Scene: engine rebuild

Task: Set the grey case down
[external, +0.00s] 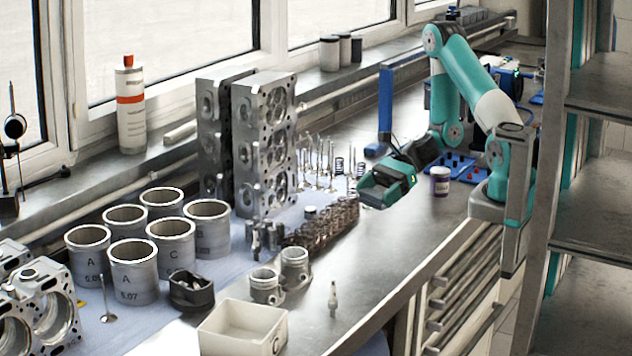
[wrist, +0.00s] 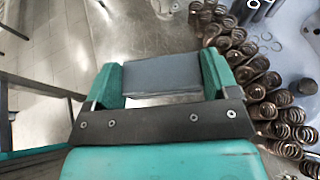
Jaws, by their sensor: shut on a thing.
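The grey case (wrist: 161,76) is a flat, dark grey box between the two green fingers in the wrist view. My gripper (wrist: 161,80) is shut on it. In the external view my gripper (external: 388,186) is over the bench top, right of the valve springs, with the case mostly hidden by the fingers. The case appears to be above the metal surface; the exact gap is not clear.
Rusty valve springs (external: 325,222) stand left of my gripper and also show in the wrist view (wrist: 250,70). A small labelled jar (external: 440,181) stands to the right. A white bin (external: 243,328) sits near the front. Bare bench (external: 400,235) lies around the front edge.

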